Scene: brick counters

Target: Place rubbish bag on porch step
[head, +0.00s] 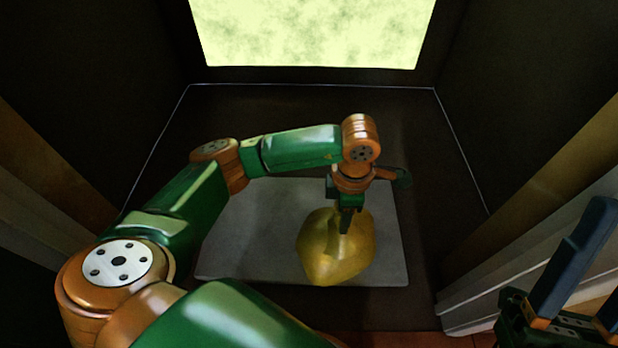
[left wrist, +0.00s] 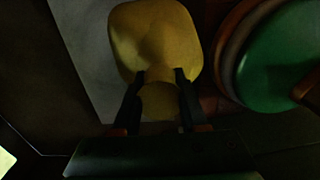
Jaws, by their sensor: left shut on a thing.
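The rubbish bag (head: 336,258) is a yellow, rounded sack with a narrow neck. My left gripper (head: 346,225) is over it, shut on the neck from above. In the left wrist view the two fingers (left wrist: 160,76) sit on either side of the neck of the bag (left wrist: 157,35). The bag is over the right part of a flat grey slab (head: 245,235); I cannot tell whether it touches it. The slab lies on a dark floor (head: 300,105) that may be the porch step. My right gripper (head: 590,287) is partly in view at the lower right, fingers apart, holding nothing visible.
Dark walls close in on both sides, with a pale door frame (head: 540,255) at the right. A bright opening (head: 315,35) is at the back. Reddish flooring (head: 400,343) shows at the front edge. The dark floor around the slab is clear.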

